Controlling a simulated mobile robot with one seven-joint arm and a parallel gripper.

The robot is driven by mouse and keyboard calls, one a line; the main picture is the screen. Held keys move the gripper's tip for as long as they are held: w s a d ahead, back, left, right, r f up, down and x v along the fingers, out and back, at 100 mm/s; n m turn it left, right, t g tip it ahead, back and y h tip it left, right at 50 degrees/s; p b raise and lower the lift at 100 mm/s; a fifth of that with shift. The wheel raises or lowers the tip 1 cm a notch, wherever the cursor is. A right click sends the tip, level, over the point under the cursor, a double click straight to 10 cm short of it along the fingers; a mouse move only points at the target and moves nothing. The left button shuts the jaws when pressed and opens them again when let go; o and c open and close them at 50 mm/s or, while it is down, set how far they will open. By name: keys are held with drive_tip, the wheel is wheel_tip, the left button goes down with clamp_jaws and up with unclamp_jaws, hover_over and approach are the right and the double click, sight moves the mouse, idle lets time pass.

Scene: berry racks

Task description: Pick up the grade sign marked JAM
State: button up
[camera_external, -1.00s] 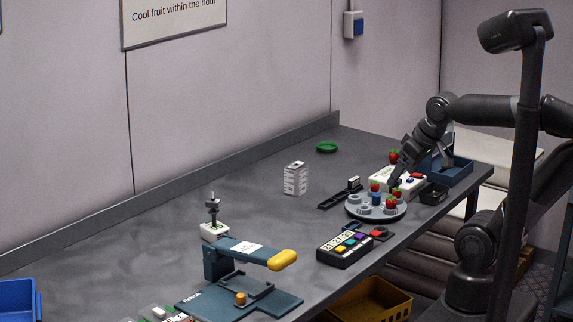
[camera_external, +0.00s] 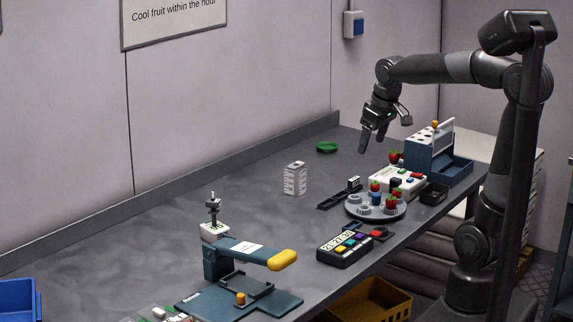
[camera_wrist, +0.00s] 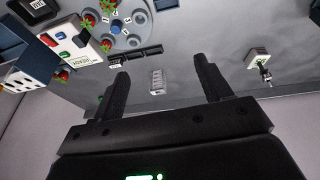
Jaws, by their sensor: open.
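A small white-faced block (camera_external: 354,182) stands at the end of a black rail (camera_external: 333,200); the rail also shows in the wrist view (camera_wrist: 143,52). A white upright block with printed lines (camera_external: 295,179) stands alone to the left; it also shows in the wrist view (camera_wrist: 157,82), between the fingers in the picture but apart from them. My gripper (camera_external: 372,144) is open and empty, raised above the table, fingers pointing down; its fingers show in the wrist view (camera_wrist: 161,70).
A grey round turntable (camera_external: 376,214) carries strawberries and small cups. Beside it are a white button box (camera_external: 400,181), a blue rack (camera_external: 430,150) and a black timer box (camera_external: 344,250). A green dish (camera_external: 327,147) lies at the back. The table's left middle is mostly clear.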

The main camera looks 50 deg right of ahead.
drive_tip(key=w+d+f+g, duration=0.2)
drive_tip(key=w+d+f, duration=0.1)
drive_tip(key=w+d, duration=0.7)
drive_tip(key=g, duration=0.2)
hover_over(349, 177)
wheel_tip(349, 177, down, 9)
drive_tip(key=shift+y, duration=0.4)
wheel_tip(349, 177, down, 11)
drive_tip(key=shift+s+a, duration=0.15)
drive_tip(key=c, duration=1.1)
